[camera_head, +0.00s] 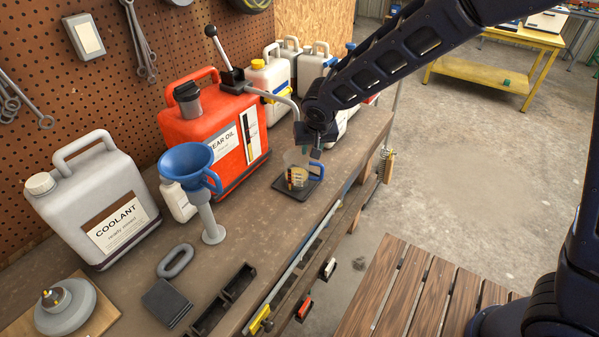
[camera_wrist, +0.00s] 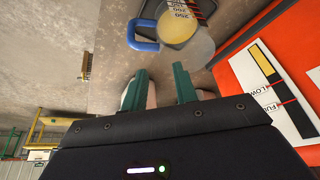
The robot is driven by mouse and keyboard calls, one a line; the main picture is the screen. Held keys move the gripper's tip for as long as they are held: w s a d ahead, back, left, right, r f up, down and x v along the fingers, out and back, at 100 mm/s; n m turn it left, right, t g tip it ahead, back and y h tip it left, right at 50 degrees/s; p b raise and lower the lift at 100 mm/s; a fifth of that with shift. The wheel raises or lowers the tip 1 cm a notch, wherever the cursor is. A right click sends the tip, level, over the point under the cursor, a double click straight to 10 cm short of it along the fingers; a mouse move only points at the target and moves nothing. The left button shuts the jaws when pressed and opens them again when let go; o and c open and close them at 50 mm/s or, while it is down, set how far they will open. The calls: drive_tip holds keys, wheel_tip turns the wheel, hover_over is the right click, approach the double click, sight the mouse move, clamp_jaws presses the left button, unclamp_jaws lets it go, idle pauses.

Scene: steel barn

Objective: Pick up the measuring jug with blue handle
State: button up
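The measuring jug (camera_head: 296,172) is clear, with a dark scale, a yellowish content and a blue handle (camera_head: 316,170). It stands upright on a small black mat (camera_head: 281,186) near the bench's front edge. In the wrist view the jug (camera_wrist: 178,27) is at the top, with its blue handle (camera_wrist: 141,33) on the left. My gripper (camera_head: 313,140) is just above and beside the jug in the head view. In the wrist view its two green fingers (camera_wrist: 160,86) are apart with nothing between them, short of the jug.
The red gear oil can (camera_head: 200,123) stands close behind the jug. A blue funnel (camera_head: 188,162), a grey coolant can (camera_head: 92,200) and white canisters (camera_head: 270,83) are also on the workbench (camera_head: 243,222). Open floor lies to the right.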

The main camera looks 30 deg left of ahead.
sight(304, 171)
drive_tip(key=shift+x, duration=2.4)
drive_tip(key=shift+s+a, duration=0.1)
drive_tip(key=shift+c, duration=0.4)
clamp_jaws()
